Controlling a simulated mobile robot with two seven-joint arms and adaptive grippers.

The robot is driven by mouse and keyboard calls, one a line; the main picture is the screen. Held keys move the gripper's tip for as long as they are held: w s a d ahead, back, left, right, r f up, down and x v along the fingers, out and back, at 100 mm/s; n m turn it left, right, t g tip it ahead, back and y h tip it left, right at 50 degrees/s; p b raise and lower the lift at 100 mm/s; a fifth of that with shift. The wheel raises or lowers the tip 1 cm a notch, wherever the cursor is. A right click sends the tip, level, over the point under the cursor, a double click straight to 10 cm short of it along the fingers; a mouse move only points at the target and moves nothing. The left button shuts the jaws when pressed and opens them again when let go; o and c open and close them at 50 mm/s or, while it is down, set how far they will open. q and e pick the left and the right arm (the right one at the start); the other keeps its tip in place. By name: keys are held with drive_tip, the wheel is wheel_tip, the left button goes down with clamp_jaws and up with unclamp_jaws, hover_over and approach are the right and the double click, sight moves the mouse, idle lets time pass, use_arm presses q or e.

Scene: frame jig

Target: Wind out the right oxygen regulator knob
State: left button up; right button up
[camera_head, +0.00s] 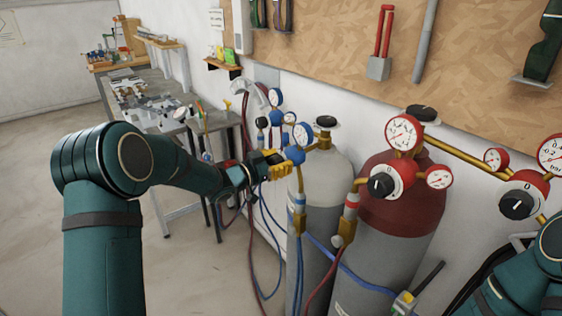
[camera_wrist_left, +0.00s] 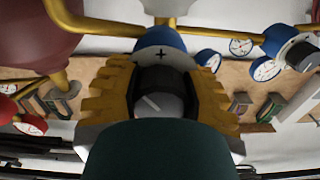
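The right oxygen regulator (camera_head: 294,154) is blue with round white gauges, on the grey cylinder (camera_head: 322,172). My left gripper (camera_head: 274,162), with yellow fingers, reaches it from the left in the head view, hiding its knob there. In the left wrist view the black knob (camera_wrist_left: 160,92), with a white pointer line, sits between the two fingers, which look closed on its sides. My right gripper is out of view; only part of my right arm shows at the lower right.
Another blue regulator with a dark knob (camera_wrist_left: 299,52) is close by on the right in the wrist view. A dark red cylinder (camera_head: 400,215) with a red regulator (camera_head: 392,180) stands to the right. Blue and red hoses hang below. A workbench (camera_head: 150,110) stands behind left.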

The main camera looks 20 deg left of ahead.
use_arm(q)
drive_tip(key=shift+c, duration=1.3)
